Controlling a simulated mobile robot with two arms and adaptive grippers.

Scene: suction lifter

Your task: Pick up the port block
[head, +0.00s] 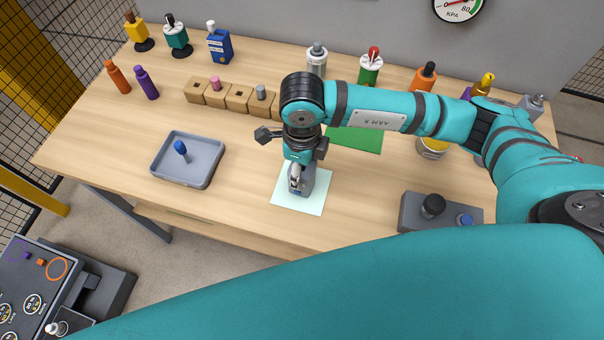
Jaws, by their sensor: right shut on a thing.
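My right gripper (296,180) points down over a pale mint mat (287,203) near the front middle of the table. It is shut on a small grey-blue block (308,184), which looks like the port block. The fingers and wrist hide much of the block, and I cannot tell whether it touches the mat. My left gripper is not in view.
A grey tray (201,177) with a blue peg (181,149) lies left. A row of wooden blocks (216,96) stands behind. A grey box with a black knob (412,213) sits right. Bottles and canisters line the back. The table's left front is clear.

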